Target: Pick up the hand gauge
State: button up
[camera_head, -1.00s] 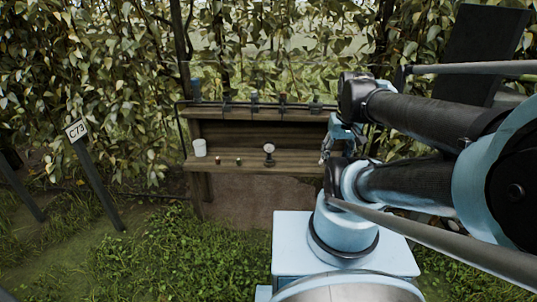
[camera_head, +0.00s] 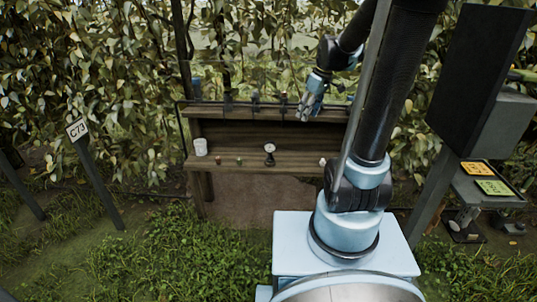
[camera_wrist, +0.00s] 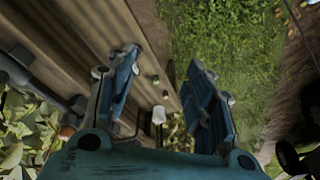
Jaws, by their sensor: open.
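The hand gauge (camera_head: 269,150), a round white dial on a dark stem and base, stands upright on the lower board of the wooden bench (camera_head: 255,168). My gripper (camera_head: 304,115) is above the bench's upper ledge, higher than the gauge and to its right, apart from it. In the wrist view its two blue fingers (camera_wrist: 162,90) are spread with nothing held. Between them lie two small items (camera_wrist: 160,86) and a pale rounded thing (camera_wrist: 158,116); I cannot tell whether that is the gauge or the cup.
A white cup (camera_head: 200,147) stands at the bench's left, with small items (camera_head: 238,161) between it and the gauge. A small white object (camera_head: 322,161) is to the right. Dark fittings line the upper ledge (camera_head: 215,110). A C73 sign (camera_head: 77,129) stands left; a dark-panelled stand (camera_head: 480,75) is right.

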jog(key=w+a+f+n+y, duration=0.1)
jog(key=w+a+f+n, duration=0.1)
jog(key=w, duration=0.3)
jog(key=w+a+f+n, duration=0.2)
jog(key=w+a, duration=0.1)
jog(key=w, duration=0.3)
jog(key=n+g, duration=0.1)
jog(key=n, duration=0.2)
send_near(270, 141)
jog(key=shift+y, duration=0.3)
jog(key=f, duration=0.5)
jog(key=shift+w+a+f, duration=0.15)
jog(key=shift+a+f, duration=0.1)
jog(key=shift+a, duration=0.15)
jog(key=shift+a+x, duration=0.2)
jog(key=shift+x, duration=2.5)
jog(key=shift+r, duration=0.1)
jog(key=shift+c, duration=0.3)
grip_shut()
